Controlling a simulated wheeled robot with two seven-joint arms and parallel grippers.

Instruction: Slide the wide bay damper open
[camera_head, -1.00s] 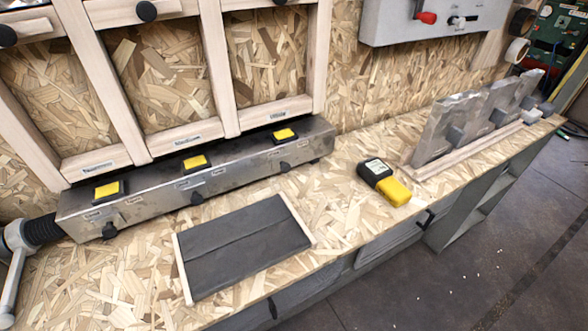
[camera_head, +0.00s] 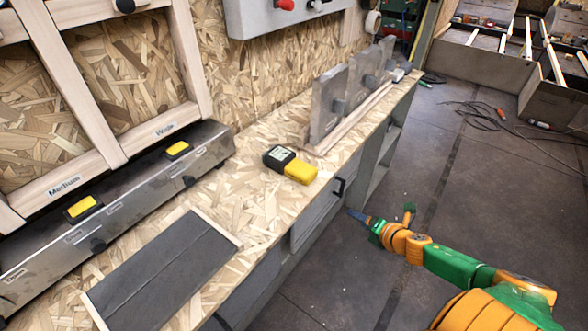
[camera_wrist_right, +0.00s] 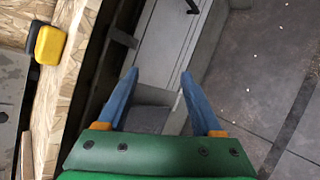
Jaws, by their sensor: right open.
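The wide bay's frame (camera_head: 150,70), labelled "Wide", stands behind the long metal duct box (camera_head: 130,190). At the box's right end, below that label, a small dark knob (camera_head: 188,181) sticks out of the front face, with a yellow block (camera_head: 177,150) on top. I take this knob to be the wide bay damper's; whether it is open or shut is unclear. My right gripper (camera_head: 360,217) is over the floor beside the bench front, well right of the box and apart from it. In the right wrist view its blue fingers (camera_wrist_right: 159,75) are spread and empty. My left gripper is out of view.
A yellow-and-black meter (camera_head: 290,165) lies on the bench between duct box and my right arm. A dark slatted panel (camera_head: 165,272) lies in front of the box. Upright grey plates (camera_head: 330,105) stand farther back. A drawer handle (camera_head: 339,187) juts from the bench front.

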